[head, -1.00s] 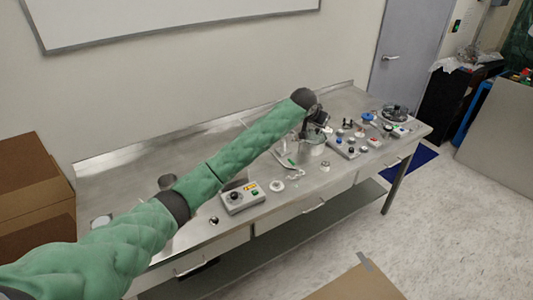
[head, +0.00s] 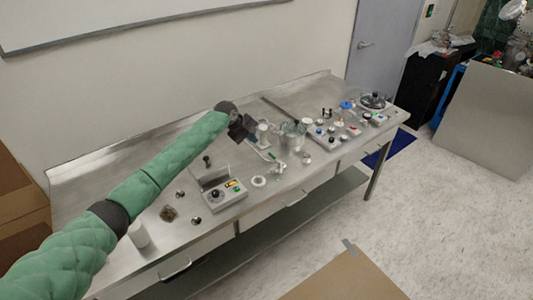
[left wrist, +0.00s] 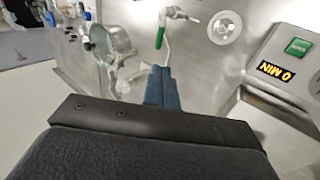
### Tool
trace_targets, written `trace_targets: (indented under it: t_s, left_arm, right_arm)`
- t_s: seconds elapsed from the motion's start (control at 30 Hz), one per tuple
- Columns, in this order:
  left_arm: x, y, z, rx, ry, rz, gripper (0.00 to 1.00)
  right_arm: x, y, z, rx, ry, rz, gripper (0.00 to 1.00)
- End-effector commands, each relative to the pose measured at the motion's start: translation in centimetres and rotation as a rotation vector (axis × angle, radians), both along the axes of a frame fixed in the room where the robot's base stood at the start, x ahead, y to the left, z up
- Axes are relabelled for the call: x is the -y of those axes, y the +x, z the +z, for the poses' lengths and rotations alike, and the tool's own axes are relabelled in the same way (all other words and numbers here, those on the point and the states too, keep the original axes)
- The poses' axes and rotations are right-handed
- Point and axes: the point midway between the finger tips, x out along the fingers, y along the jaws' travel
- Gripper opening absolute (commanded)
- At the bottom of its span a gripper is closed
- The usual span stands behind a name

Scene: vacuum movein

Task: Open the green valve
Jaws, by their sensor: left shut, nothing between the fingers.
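The green valve handle (head: 271,156) is small and sits on thin metal tubing on the steel table, left of a round glass-and-metal vessel (head: 292,137). In the left wrist view the green handle (left wrist: 160,38) stands on a bent metal tube just beyond my fingertips. My left gripper (head: 252,141) is above the table, behind and left of the valve in the head view. Its blue-grey fingers (left wrist: 160,78) are shut with nothing between them. They look close to the tube, but I cannot tell whether they touch it. My right gripper is not in view.
A grey control box (head: 222,197) with a display and green button stands left of the valve. A round white fitting (head: 259,181) lies between them. Several knobs and valves crowd the table's right part. Cardboard boxes (head: 22,205) stand at the left.

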Motion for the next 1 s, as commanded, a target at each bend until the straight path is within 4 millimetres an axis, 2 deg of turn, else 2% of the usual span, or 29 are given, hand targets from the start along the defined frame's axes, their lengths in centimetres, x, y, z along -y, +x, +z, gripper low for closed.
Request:
trace_targets:
  t_s: [0.53,0.7,0.8,1.0]
  left_arm:
    - [0.3,0.2,-0.5,-0.010,-0.006,0.017,0.00]
    - [1.3,0.8,-2.3,-0.011,-0.006,0.017,0.00]
    - [2.0,1.5,-4.3,-0.010,-0.006,0.017,0.00]
    - [3.0,2.2,-6.1,-0.009,-0.005,0.017,0.00]
  right_arm:
    - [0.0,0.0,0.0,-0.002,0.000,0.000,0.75]
    - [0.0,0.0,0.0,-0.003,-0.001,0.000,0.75]
    - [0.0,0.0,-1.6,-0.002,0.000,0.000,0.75]
    - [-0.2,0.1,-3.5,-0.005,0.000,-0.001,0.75]
